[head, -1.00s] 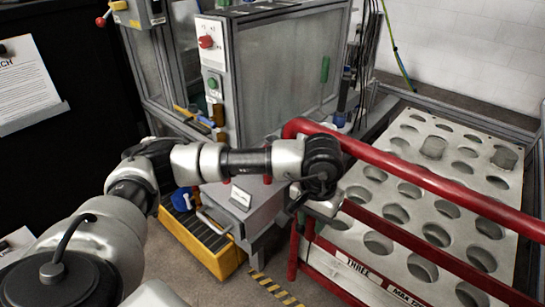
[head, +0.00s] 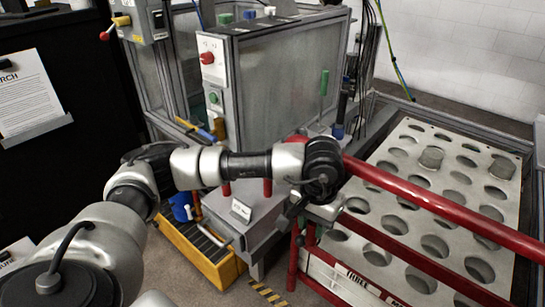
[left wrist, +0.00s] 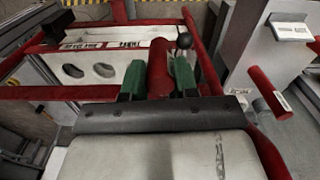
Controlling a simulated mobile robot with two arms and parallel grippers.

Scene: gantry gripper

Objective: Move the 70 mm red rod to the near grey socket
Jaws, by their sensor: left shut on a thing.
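In the left wrist view, my left gripper (left wrist: 158,85) has green fingers shut on a red rod (left wrist: 159,62), which sticks out beyond the fingertips. In the head view, my left gripper (head: 312,212) is beside the red rail end, over the near left side of the holed grey panel; the held rod is hidden there. A second red rod (left wrist: 268,90) with a white label stands at the right in the left wrist view, apart from the gripper. I cannot tell which place is the near grey socket. My right gripper is out of view.
Red rails (head: 430,200) run along the grey panel (head: 455,190) with its round holes. A grey cabinet (head: 275,80) with red and green buttons stands behind my arm. A yellow tray (head: 212,262) lies low on the left. A black ball knob (left wrist: 184,41) is close to the held rod.

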